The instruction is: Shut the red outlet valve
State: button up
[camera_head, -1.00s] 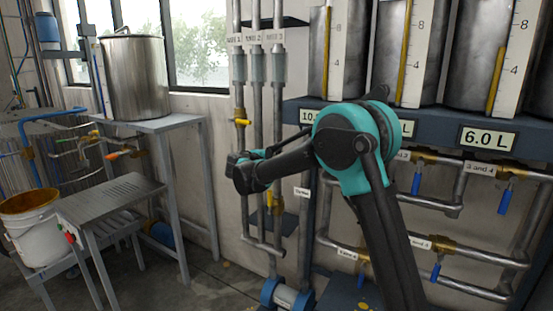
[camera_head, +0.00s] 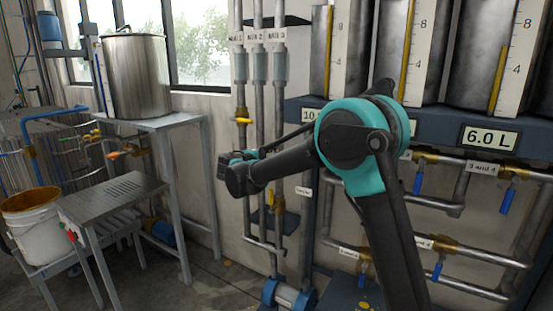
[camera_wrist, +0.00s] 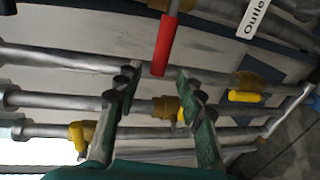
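The red handle of the outlet valve (camera_wrist: 165,45) shows at the top middle of the wrist view, beside a white label (camera_wrist: 254,16) that reads "Outle", cut off by the frame edge. My gripper (camera_wrist: 159,76) is open and empty. Its two dark green fingers are spread, and the handle's free end appears near the gap between their tips. I cannot tell how far apart they are in depth. In the head view, the red handle does not show, and my gripper's fingers cannot be made out at the arm's end.
Grey pipes with yellow-handled valves (camera_wrist: 243,97) cross behind the fingers. In the head view, vertical mill pipes (camera_head: 259,110) stand behind my arm. Blue-handled valves (camera_head: 418,183) and gauge tanks are on the right. A steel pot (camera_head: 136,76) and white bucket (camera_head: 38,232) are on the left.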

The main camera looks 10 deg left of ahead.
jog(key=v, duration=0.7)
jog(key=shift+s, duration=0.2)
jog(key=s+d+f+m+g, duration=0.2)
jog(key=d+f+g, duration=0.15)
jog(key=d, duration=0.75)
jog(key=s+d+f+m+g, duration=0.25)
jog(key=d+f, duration=0.25)
jog(key=d, duration=0.6)
jog(key=s+d+f+m+g, duration=0.25)
jog(key=d+f, duration=0.25)
jog(key=d, duration=0.5)
jog(key=s+d+f+m+y, duration=0.1)
jog(key=s+d+f+m, duration=0.1)
jog(key=s, duration=0.5)
jog(key=s+d+f+m+g+y, duration=0.1)
jog(key=s+d+f+m+y, duration=0.1)
jog(key=s+d+f, duration=0.3)
jog(key=s+d+f+m+g+y, duration=0.1)
jog(key=s+d+f+m+y, duration=0.1)
jog(key=s+f, duration=0.4)
jog(key=s+d+m, duration=0.1)
jog(key=s, duration=0.4)
jog(key=shift+s+d+f, duration=0.2)
jog(key=shift+d+f, duration=0.15)
jog(key=shift+d, duration=0.05)
